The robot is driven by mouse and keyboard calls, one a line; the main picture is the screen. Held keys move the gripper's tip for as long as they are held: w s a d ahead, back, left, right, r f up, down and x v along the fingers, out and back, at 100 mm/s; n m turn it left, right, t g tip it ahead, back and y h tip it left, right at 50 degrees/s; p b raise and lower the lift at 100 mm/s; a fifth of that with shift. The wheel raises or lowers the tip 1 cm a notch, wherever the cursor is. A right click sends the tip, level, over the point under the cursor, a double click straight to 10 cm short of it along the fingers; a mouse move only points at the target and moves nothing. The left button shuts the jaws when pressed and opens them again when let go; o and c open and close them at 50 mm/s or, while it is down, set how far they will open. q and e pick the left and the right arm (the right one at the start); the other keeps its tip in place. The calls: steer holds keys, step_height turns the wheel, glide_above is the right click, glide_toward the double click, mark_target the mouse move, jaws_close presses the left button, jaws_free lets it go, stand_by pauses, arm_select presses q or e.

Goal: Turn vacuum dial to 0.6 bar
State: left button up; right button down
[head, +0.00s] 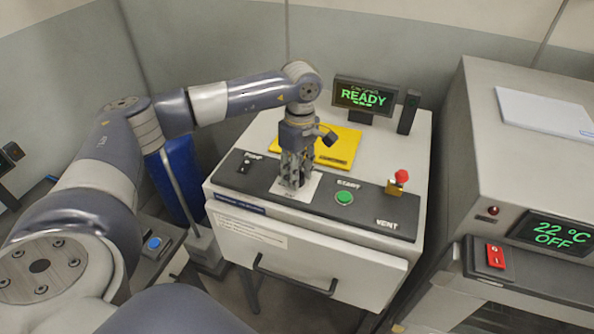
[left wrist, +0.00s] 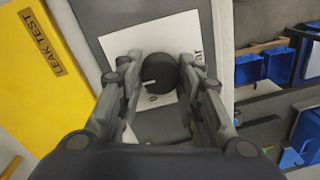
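The vacuum dial is a round black knob (left wrist: 159,71) with a light pointer mark, on a white scale plate (left wrist: 150,34). My left gripper (left wrist: 160,66) points down over it in the left wrist view, with one finger on each side of the knob. The fingers are open and small gaps seem to show beside the knob; contact is unclear. Most scale markings are hidden by the fingers. In the head view my left gripper (head: 293,183) stands over the white plate (head: 312,187) on the dark panel and hides the knob. My right gripper is not in view.
The panel also has a small switch (head: 244,164), a green START button (head: 344,197) and a red-topped VENT valve (head: 400,178). A yellow LEAK TEST plate (head: 345,146) and a READY display (head: 364,96) lie behind. A drawer handle (head: 293,279) is in front.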

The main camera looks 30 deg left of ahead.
arm_select(q)
steer(key=shift+f+n+b, duration=0.15)
steer(key=shift+n+b, duration=1.55)
steer(key=shift+n, duration=0.2)
steer(key=n+b, duration=0.1)
steer(key=n, duration=0.1)
steer(key=shift+n+b, duration=0.3)
steer(key=shift+b, duration=0.05)
steer(key=n+b, duration=0.1)
steer(key=n, duration=0.1)
steer(key=shift+a+n, duration=0.1)
steer(key=shift+n, duration=0.2)
steer(key=shift+r+n+h+b, duration=0.15)
steer(key=shift+n+b, duration=0.15)
steer(key=shift+n, duration=0.4)
steer(key=shift+r+n+h+b, duration=0.15)
steer(key=shift+n+b, duration=0.15)
steer(key=shift+n, duration=0.4)
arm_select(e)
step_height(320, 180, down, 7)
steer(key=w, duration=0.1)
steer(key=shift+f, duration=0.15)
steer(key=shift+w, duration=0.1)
arm_select(q)
steer(key=shift+w, duration=0.1)
steer(key=o, duration=1.1)
steer(key=shift+f, duration=0.1)
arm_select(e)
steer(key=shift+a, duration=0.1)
